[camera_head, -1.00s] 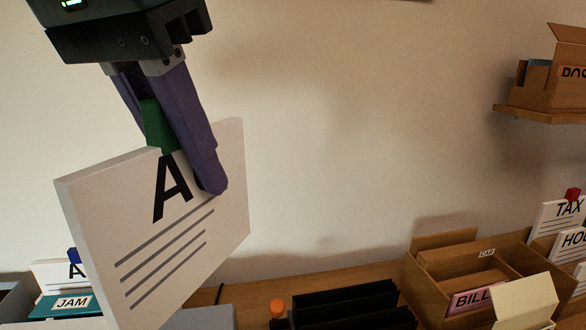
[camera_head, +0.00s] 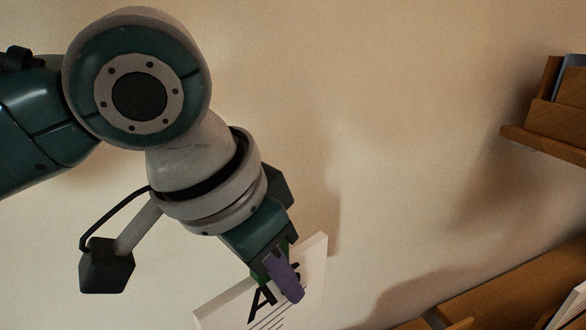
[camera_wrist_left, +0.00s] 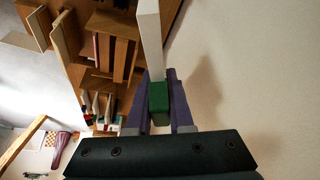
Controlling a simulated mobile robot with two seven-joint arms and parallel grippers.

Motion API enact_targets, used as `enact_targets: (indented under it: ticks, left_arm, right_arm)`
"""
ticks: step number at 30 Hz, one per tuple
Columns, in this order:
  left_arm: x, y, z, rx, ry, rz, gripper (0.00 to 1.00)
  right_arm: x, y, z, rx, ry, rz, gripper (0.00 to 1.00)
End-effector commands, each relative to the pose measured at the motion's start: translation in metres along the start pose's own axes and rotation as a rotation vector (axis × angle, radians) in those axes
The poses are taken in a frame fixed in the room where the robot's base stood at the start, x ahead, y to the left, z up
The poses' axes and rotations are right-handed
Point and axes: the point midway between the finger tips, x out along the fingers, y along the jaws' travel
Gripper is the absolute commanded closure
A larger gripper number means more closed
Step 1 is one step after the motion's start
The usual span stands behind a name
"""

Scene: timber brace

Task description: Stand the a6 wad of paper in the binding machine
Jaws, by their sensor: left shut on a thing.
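My left gripper (camera_head: 287,284) has purple fingers. It is shut on the green clip (camera_head: 262,270) at the top of a white wad of paper (camera_head: 303,313). The wad is tilted in the air before the wall. It bears a large black A and grey lines; a finger hides the rest of its label, and its lower part is out of the picture. In the left wrist view the green clip (camera_wrist_left: 159,103) is between the fingers, with the wad's white edge (camera_wrist_left: 150,40) beyond. The binding machine cannot be made out, and my right gripper is not in view.
A wooden shelf (camera_head: 545,143) with a box (camera_head: 560,118) juts from the wall at upper right. Wooden edges (camera_head: 500,300) lie at lower right. The wall between is bare. The left wrist view shows wooden furniture (camera_wrist_left: 105,25) at upper left.

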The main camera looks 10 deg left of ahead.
Motion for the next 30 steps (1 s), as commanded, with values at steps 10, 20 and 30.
enact_targets:
  ticks: [10, 20, 30]
  left_arm:
    - [0.096, 0.047, 0.088, 0.286, -0.008, 0.126, 1.00]
    - [0.116, 0.061, 0.123, 0.378, 0.000, 0.154, 1.00]
    - [0.115, 0.061, 0.123, 0.378, 0.001, 0.154, 1.00]
  right_arm:
    - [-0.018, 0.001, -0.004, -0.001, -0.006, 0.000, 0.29]
    - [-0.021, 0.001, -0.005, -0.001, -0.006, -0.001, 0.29]
    - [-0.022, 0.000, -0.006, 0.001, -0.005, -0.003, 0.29]
